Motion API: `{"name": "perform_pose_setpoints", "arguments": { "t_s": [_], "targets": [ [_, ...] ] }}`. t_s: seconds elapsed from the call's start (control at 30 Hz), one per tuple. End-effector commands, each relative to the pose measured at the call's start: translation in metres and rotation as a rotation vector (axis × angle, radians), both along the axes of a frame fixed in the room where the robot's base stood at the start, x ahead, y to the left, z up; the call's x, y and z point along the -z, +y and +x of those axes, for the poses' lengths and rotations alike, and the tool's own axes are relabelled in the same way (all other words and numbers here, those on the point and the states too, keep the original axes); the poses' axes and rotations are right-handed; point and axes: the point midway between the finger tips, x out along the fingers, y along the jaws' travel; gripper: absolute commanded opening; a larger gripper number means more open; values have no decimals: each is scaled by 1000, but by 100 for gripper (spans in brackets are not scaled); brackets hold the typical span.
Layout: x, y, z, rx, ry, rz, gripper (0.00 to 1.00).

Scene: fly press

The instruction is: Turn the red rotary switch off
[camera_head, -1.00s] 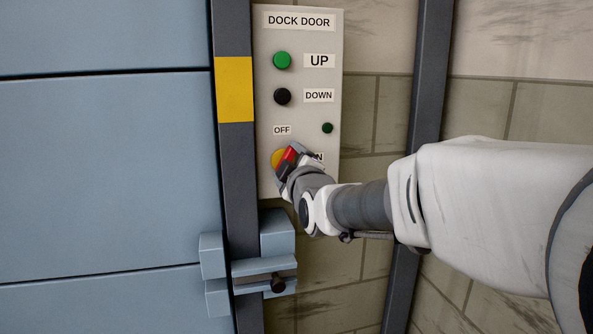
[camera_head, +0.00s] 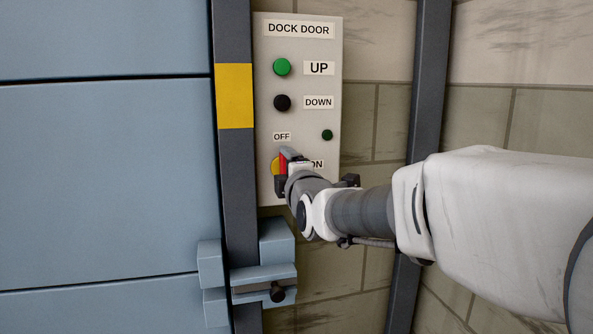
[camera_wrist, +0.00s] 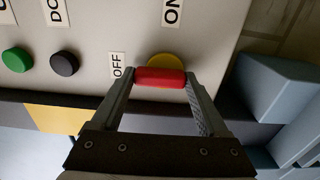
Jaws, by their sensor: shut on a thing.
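The red rotary switch (camera_head: 283,164) sits on a yellow round base (camera_head: 276,166) low on the DOCK DOOR panel (camera_head: 263,120). Its handle stands nearly upright, lined up with the OFF label (camera_head: 282,136) above it. The ON label (camera_head: 316,164) is to its right, partly hidden by my gripper (camera_head: 288,160). In the wrist view, the red handle (camera_wrist: 160,77) lies between the two fingertips of my gripper (camera_wrist: 160,82), which is shut on it. One end of the handle points towards the OFF label (camera_wrist: 117,65). The gripper hides part of the switch in the head view.
A green UP button (camera_head: 282,67) and a black DOWN button (camera_head: 282,103) are above the switch, with a small dark green lamp (camera_head: 327,135) to the right. A blue latch block (camera_head: 263,275) protrudes below the panel. The blue door (camera_head: 105,180) is at left.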

Motion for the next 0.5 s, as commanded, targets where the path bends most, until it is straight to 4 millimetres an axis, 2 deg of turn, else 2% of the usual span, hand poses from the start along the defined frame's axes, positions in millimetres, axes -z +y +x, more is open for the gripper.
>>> {"name": "perform_pose_setpoints", "arguments": {
  "t_s": [0.37,0.4,0.5],
  "targets": [
    [0,0,0,0,-2,-7,22],
    [0,0,0,0,-2,-7,85],
    [0,0,0,0,-2,-6,100]
  ]
}}
